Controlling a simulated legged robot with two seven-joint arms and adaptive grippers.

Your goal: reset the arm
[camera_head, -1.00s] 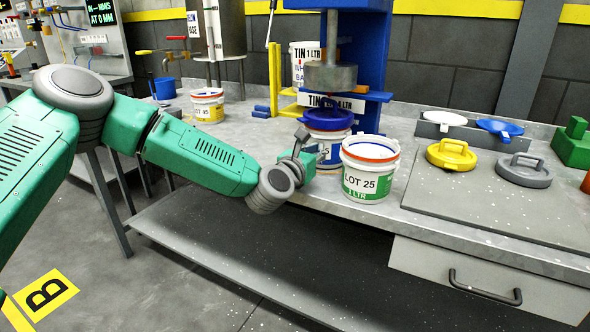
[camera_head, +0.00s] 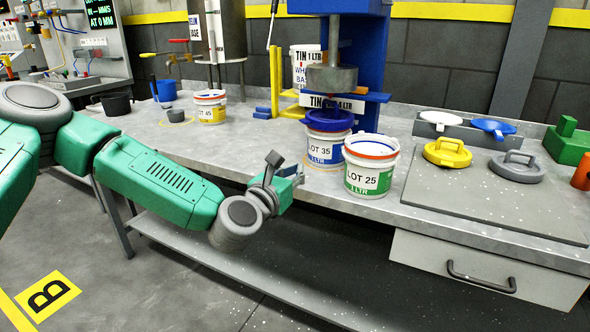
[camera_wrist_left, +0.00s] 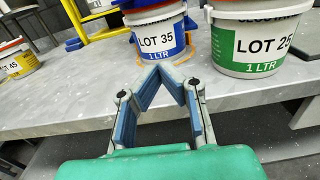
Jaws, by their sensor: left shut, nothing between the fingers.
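My left gripper (camera_head: 296,174) is shut and empty in front of the bench's front edge, left of the pails. In the left wrist view its fingertips (camera_wrist_left: 162,67) meet in a point, with nothing between them. The LOT 35 pail (camera_head: 326,148), white with a blue label, stands upright at the foot of the blue press with a blue lid on top. It also shows in the wrist view (camera_wrist_left: 157,36), beyond the fingertips and apart from them. The LOT 25 pail (camera_head: 370,176), with a green label, stands beside it to the right. My right gripper is not in view.
The LOT 45 pail (camera_head: 210,107) stands farther back on the bench (camera_head: 245,141). The blue press (camera_head: 364,70) rises behind LOT 35. A yellow lid (camera_head: 448,153) and a grey lid (camera_head: 516,170) lie on a grey plate at right. The bench's left front is clear.

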